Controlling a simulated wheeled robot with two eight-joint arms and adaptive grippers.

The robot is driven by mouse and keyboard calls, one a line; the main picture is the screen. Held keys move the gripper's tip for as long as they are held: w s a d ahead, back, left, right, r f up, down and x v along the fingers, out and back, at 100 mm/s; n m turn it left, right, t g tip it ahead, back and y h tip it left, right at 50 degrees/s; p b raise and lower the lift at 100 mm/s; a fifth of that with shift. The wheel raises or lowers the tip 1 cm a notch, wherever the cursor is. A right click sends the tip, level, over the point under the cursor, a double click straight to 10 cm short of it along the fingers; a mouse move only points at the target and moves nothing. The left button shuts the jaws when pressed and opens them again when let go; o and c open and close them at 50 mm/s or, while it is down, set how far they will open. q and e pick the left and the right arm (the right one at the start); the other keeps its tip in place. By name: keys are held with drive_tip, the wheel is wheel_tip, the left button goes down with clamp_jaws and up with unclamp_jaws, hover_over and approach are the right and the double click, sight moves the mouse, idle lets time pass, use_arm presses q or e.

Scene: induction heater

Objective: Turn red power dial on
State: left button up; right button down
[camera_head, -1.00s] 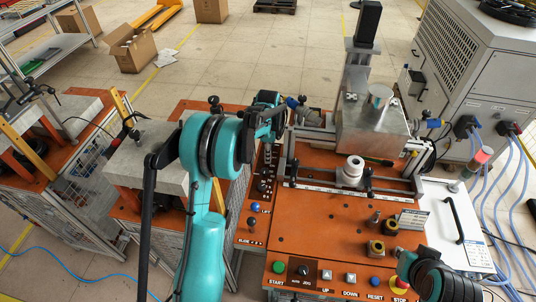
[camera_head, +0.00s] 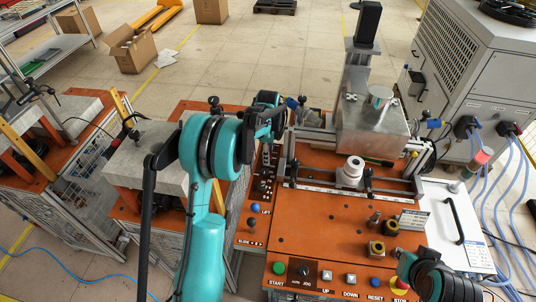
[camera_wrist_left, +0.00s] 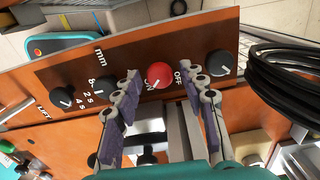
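My left gripper (camera_wrist_left: 160,84) is open, with one purple-padded finger on each side of the dial. A gap shows between the dial and both pads. In the head view the left gripper (camera_head: 268,120) is at the far left part of the orange machine, and the dial is hidden there. My right arm shows at the lower right; its gripper is out of view.
Black knobs (camera_wrist_left: 62,97) and (camera_wrist_left: 219,63) flank the dial on the same panel. A coil of black cable (camera_wrist_left: 290,85) hangs at the right in the wrist view. The orange machine top (camera_head: 320,225) carries a white cylindrical part (camera_head: 351,170) and front buttons.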

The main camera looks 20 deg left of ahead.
use_arm(q)
wheel_tip(320, 180, up, 12)
idle(0.7)
idle(0.4)
drive_tip(key=s+d+r+n+t+b, duration=0.1)
drive_tip(key=s+d+r+n+t, duration=0.2)
drive_tip(key=s, duration=0.4)
drive_tip(key=s+d+r+n+t+b, duration=0.1)
drive_tip(key=s+d+r+n, duration=0.1)
drive_tip(key=s+d+n, duration=0.4)
drive_tip(key=s+d+f+n+t+b, duration=0.1)
drive_tip(key=s+f+n, duration=0.2)
drive_tip(key=s, duration=0.4)
drive_tip(key=s+d+f+n+t+b, duration=0.1)
drive_tip(key=s+f+n+t, duration=0.1)
drive_tip(key=s, duration=0.5)
drive_tip(key=shift+s+d+f+n, duration=0.3)
drive_tip(key=shift+d+f+n, duration=0.1)
drive_tip(key=shift+f+n, duration=0.4)
